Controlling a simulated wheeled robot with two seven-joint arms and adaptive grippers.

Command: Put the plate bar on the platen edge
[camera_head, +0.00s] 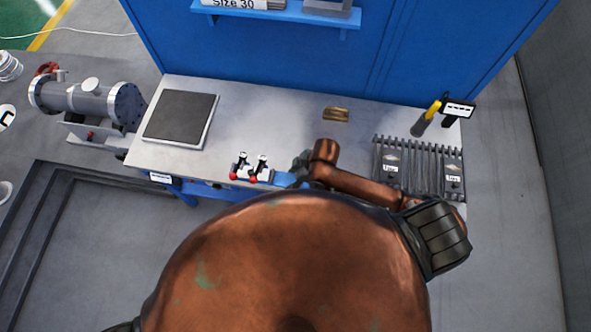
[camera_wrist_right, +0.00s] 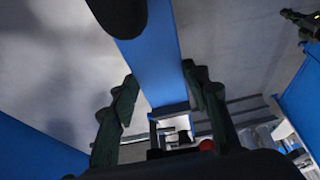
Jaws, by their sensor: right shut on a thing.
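The plate bar (camera_head: 285,180) looks like a blue bar with two black toggle clamps with red knobs at its left part. My right gripper (camera_head: 301,163) is at its right end, near the bench's front edge, partly hidden by my arm. In the right wrist view the fingers (camera_wrist_right: 160,78) flank the blue bar (camera_wrist_right: 152,65), which runs between them, with dark clamp parts and a red knob beyond. The gripper is shut on it. The platen (camera_head: 180,118), seemingly the dark square plate with a pale rim, lies at the bench's left, apart from the bar. My left gripper is out of view.
The grey bench top (camera_head: 255,120) is clear between platen and bar. A brass block (camera_head: 336,114) lies toward the back. A slotted rack (camera_head: 420,165) and a yellow-handled tool (camera_head: 427,117) are at the right. A flanged shell (camera_head: 88,98) stands left of the bench.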

